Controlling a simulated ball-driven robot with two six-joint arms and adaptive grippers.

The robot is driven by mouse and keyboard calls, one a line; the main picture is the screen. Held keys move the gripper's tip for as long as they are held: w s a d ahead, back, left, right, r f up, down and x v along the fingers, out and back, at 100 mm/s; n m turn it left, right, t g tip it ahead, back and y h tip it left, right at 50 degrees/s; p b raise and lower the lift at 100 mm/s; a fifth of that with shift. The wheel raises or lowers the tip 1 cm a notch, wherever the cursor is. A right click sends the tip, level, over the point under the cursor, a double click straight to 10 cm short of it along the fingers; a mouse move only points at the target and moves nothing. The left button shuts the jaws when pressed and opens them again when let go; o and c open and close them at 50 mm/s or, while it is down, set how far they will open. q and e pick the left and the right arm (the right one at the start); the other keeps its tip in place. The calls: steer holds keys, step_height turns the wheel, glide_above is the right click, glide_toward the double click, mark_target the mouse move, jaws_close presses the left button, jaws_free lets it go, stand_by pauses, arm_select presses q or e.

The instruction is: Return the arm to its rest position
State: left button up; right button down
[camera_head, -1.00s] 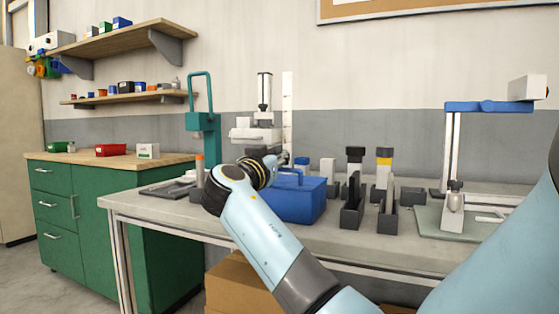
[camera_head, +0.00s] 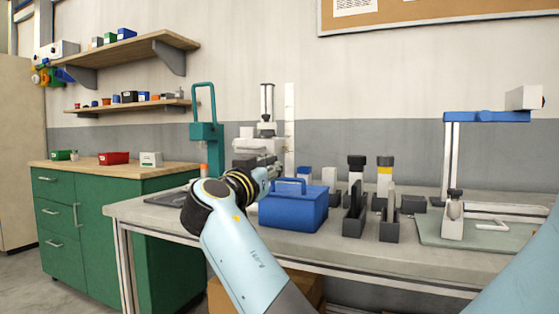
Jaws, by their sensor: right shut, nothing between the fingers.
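My right arm (camera_head: 240,255) reaches in from the lower right, with its wrist joint (camera_head: 203,207) at the table's front edge. Beyond the wrist, my right gripper (camera_head: 276,163) points away, small and partly hidden by the wrist. It is shut and empty, in front of the white and grey machine at the back of the table. A blue box with a handle (camera_head: 293,210) stands just right of the wrist; whether they touch cannot be told. My left gripper is not in view.
The grey table (camera_head: 345,243) holds dark upright holders (camera_head: 354,222), a green mat (camera_head: 478,233) with a small white-and-grey device, and a blue-topped stand (camera_head: 487,116). A teal press (camera_head: 206,130) stands behind. A green cabinet (camera_head: 105,220) is at left.

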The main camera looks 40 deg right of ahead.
steer(key=s+a+f+n+g+y+p, duration=0.15)
steer(key=s+f+n+y, duration=0.35)
steer(key=f, duration=1.1)
steer(key=s+a+f+n+y, duration=0.15)
steer(key=s+f, duration=0.45)
steer(key=f, duration=0.9)
steer(key=s+a+f+n+g+y+p, duration=0.15)
steer(key=s+f+n+y, duration=0.35)
steer(key=f, duration=1.1)
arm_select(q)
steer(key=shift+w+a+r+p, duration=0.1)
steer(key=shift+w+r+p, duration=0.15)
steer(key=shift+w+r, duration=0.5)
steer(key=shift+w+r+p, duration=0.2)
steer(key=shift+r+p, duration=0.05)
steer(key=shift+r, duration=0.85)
arm_select(e)
steer(key=s+a+f+g+y, duration=0.1)
steer(key=s+a+f+y, duration=0.1)
steer(key=s+f, duration=0.5)
steer(key=s+a+f+n+g+y, duration=0.1)
steer(key=s+f, duration=0.6)
steer(key=s, duration=1.2)
steer(key=s+a+f+n+g+y, duration=0.1)
steer(key=s+a+f, duration=0.4)
steer(key=s, duration=0.9)
steer(key=shift+a+f+g+y, duration=0.3)
steer(key=shift+f+g+y, duration=0.4)
steer(key=shift+f+y, duration=0.3)
steer(key=shift+s, duration=0.1)
